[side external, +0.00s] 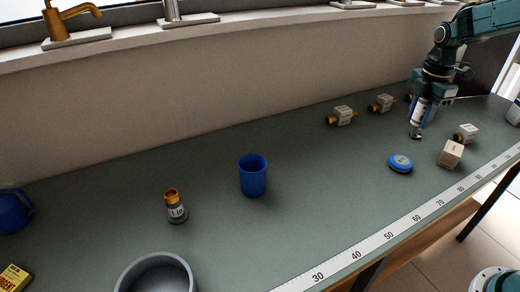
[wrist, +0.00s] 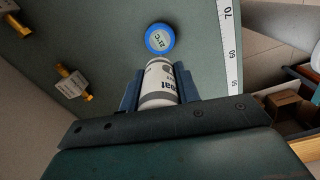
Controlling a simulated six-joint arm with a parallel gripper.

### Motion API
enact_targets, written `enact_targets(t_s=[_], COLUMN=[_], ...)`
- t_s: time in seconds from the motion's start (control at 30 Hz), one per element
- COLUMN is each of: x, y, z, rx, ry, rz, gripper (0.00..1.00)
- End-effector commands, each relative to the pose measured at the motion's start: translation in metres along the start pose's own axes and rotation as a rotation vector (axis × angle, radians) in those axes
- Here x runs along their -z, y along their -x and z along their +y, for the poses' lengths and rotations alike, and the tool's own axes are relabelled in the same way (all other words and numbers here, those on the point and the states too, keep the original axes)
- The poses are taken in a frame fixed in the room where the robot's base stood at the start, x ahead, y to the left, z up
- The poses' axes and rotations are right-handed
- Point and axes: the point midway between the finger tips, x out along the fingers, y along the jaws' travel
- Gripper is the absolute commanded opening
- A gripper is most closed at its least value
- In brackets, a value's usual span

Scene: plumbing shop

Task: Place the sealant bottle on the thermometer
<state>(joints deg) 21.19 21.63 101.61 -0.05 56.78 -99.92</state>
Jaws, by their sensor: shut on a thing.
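The sealant bottle (wrist: 159,84) is white with a grey label band. My gripper (wrist: 160,90) is shut on it, with one dark blue finger on each side. In the side view my gripper (side external: 421,102) holds the bottle (side external: 418,113) slightly tilted, its lower end near the bench surface; whether it touches cannot be told. The thermometer is a round blue disc with a pale face (side external: 400,163) lying flat on the bench, in front of and a little left of the bottle. In the wrist view the thermometer (wrist: 160,39) shows just beyond the bottle's far end.
A beige box (side external: 451,153) and a brass-ended valve (side external: 466,133) stand right of the thermometer. More valves (side external: 342,115) sit near the wall. A blue cup (side external: 253,175), an orange-capped jar (side external: 175,206) and a grey bowl (side external: 156,274) are further left. A ruler strip (side external: 405,229) follows the front edge.

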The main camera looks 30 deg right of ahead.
Motion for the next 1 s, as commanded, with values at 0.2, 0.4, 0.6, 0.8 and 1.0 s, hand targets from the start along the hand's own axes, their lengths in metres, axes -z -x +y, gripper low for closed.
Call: enact_targets(t_s=[0.2,0.4,0.6,0.8,1.0], x=[0.0,0.0,0.0,0.0,0.0], y=[-0.03,-0.036,-0.043,-0.065,-0.079], z=[0.0,0.0,0.0,0.0,0.0], rx=[0.002,-0.001,0.001,0.003,0.001], ry=[0.0,0.0,0.0,0.0,0.0], rz=[0.0,0.0,0.0,0.001,0.0], gripper=[0.07,0.07,0.07,0.07,0.07])
